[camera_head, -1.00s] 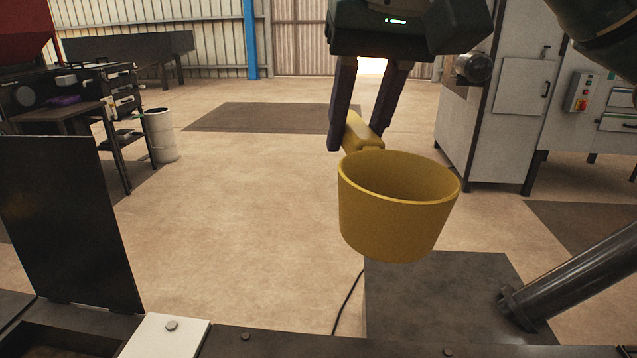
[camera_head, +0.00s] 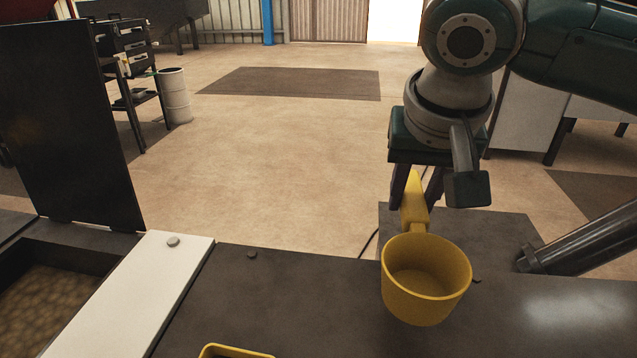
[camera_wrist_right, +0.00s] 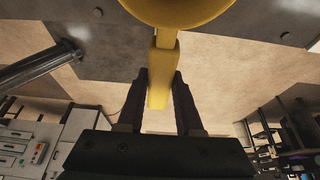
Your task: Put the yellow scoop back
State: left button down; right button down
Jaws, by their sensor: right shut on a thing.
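The yellow scoop (camera_head: 425,282) is a round cup with a short straight handle, upright with its opening facing up in the head view. My right gripper (camera_head: 416,200) is shut on the handle and holds the scoop over the near dark work surface. In the right wrist view the handle (camera_wrist_right: 161,75) runs between my two dark fingers (camera_wrist_right: 162,105), and the cup is cut off at the top edge. A yellow rim (camera_head: 234,351) of another item shows at the bottom edge of the head view, mostly out of frame. My left gripper is not in view.
The dark work surface (camera_head: 300,300) has a white strip (camera_head: 140,290) and bolt heads. At left is an open bin (camera_head: 40,305) of brownish grains with a raised black lid (camera_head: 70,125). A grey cylinder (camera_head: 580,245) slants in at right.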

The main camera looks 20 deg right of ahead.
aim_at(405, 233)
jog(key=shift+f+b, duration=0.4)
jog(key=shift+f, duration=2.45)
jog(key=shift+f, duration=0.15)
jog(key=c, duration=0.6)
grip_release()
